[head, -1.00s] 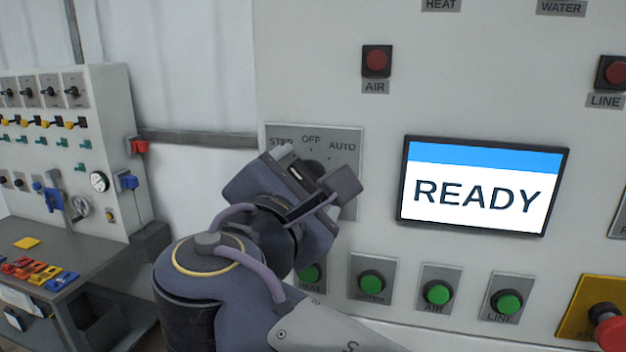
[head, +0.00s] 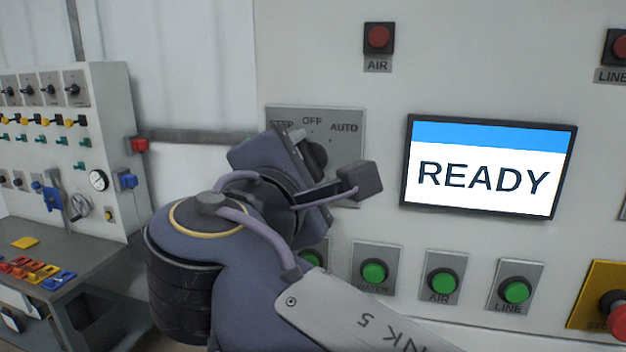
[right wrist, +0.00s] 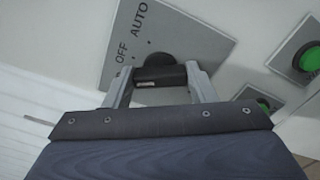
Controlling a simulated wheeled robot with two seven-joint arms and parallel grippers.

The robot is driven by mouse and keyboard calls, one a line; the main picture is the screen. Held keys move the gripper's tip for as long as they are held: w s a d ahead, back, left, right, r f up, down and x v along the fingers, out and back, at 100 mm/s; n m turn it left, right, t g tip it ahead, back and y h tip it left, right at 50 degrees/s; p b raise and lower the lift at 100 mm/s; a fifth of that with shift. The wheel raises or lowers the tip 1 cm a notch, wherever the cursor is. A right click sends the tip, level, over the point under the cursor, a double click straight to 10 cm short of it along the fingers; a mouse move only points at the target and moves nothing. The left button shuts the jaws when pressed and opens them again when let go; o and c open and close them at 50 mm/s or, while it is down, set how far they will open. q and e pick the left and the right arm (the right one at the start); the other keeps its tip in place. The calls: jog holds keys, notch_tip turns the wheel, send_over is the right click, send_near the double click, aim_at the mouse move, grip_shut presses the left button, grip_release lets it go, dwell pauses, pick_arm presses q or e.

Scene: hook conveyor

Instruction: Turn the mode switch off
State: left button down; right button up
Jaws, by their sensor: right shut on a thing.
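The mode switch (head: 317,152) is a dark round knob on a grey plate (head: 345,118) marked STEP, OFF and AUTO. In the right wrist view the knob (right wrist: 160,62) sits between the two fingers of my right gripper (right wrist: 160,80), which is shut on it. OFF and AUTO show on the plate there; STEP is out of that view. In the head view my right gripper (head: 328,165) covers much of the knob and the lower plate, so the pointer's exact direction cannot be told. My left gripper is not in view.
A screen (head: 487,166) reading READY is right of the switch. Green buttons (head: 374,271) run below it, and a red AIR button (head: 379,38) is above. A red stop knob (head: 616,318) on yellow is at lower right. A bench (head: 100,238) stands at left.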

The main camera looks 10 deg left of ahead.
jog(key=shift+f+m+b, duration=0.2)
jog(key=shift+m+b, duration=1.85)
jog(key=shift+m, duration=0.65)
jog(key=o, duration=1)
jog(key=shift+r, duration=0.1)
jog(key=shift+s+a+b, duration=0.1)
jog(key=shift+s+b, duration=0.8)
jog(key=shift+s, duration=3.05)
